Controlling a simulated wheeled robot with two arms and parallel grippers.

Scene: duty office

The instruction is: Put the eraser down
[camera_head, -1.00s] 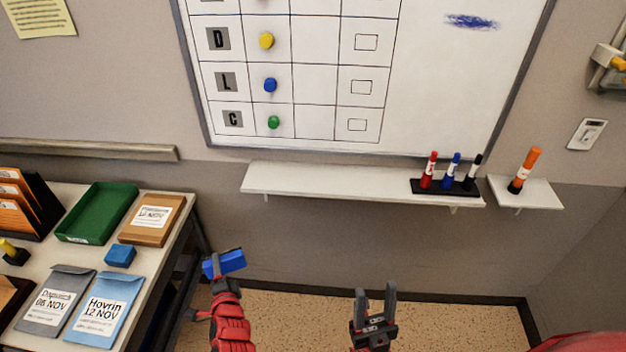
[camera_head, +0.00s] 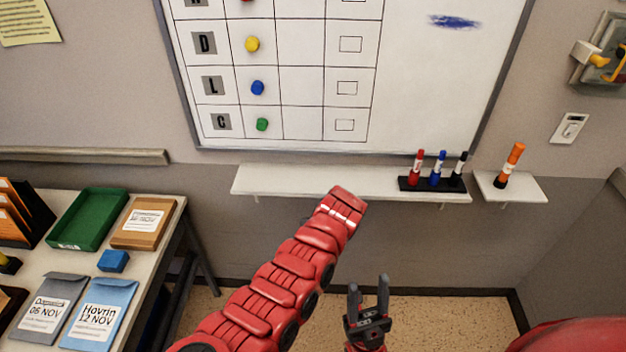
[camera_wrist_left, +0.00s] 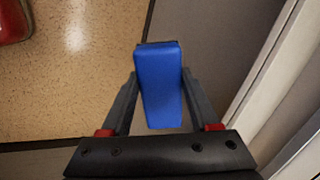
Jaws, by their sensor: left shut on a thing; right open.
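The eraser, a blue block (camera_wrist_left: 159,95), is between the two fingers of my left gripper (camera_wrist_left: 160,76) in the left wrist view. My left gripper is shut on it, above the floor. In the head view, my red left arm reaches up to the white shelf below the whiteboard and hides the left gripper and the eraser. My right gripper (camera_head: 369,292) is open and empty, low in the middle, in front of the wall and below the shelf (camera_head: 285,183).
A black holder with red, blue and black markers (camera_head: 436,172) stands at the shelf's right end. The left table holds a green tray (camera_head: 90,217), envelopes and another blue block (camera_head: 113,261). The shelf's left part is clear.

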